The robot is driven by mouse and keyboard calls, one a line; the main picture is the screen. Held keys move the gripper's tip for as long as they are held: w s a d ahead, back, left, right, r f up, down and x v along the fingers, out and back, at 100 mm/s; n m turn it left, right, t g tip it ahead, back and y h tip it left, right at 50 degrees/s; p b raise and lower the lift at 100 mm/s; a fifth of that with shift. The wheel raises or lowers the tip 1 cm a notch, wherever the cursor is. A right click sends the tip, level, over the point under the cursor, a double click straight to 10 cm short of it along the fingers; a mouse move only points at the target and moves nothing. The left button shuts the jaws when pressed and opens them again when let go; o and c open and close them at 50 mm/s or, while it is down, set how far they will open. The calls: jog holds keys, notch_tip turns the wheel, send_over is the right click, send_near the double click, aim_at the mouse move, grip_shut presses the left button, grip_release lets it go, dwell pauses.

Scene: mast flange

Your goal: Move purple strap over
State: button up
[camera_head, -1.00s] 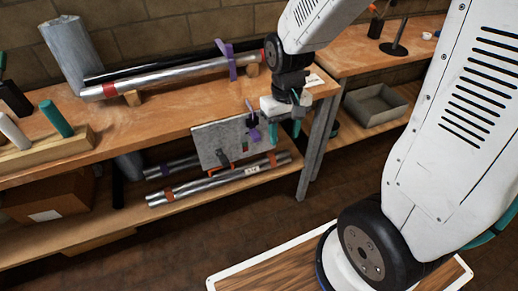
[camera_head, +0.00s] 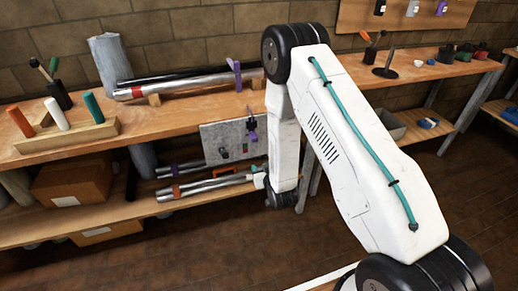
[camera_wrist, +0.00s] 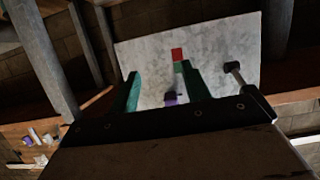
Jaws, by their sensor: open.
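A purple strap (camera_head: 237,76) is around the long silver tube (camera_head: 190,83) on the bench, near its right end. Another purple piece (camera_head: 251,124) is at the right side of the grey panel (camera_head: 222,142) hanging at the bench front. A third purple band shows on a tube on the lower shelf. In the wrist view my gripper (camera_wrist: 158,72) is open, its teal fingers apart before the grey panel. A small purple piece (camera_wrist: 170,99) shows between the fingers, partly hidden by the gripper body. Whether the gripper touches anything cannot be told.
Silver tubes (camera_head: 205,187) lie on the lower shelf below the panel. A wooden block with colored handles (camera_head: 66,138) stands at bench left. A cardboard box (camera_head: 72,186) is underneath. A second bench with tools is at right. Open floor lies in front.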

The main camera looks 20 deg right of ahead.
aim_at(255, 140)
notch_tip(255, 140, up, 7)
jog(key=w+t, duration=0.1)
jog(key=t, duration=0.3)
jog(key=w, duration=0.8)
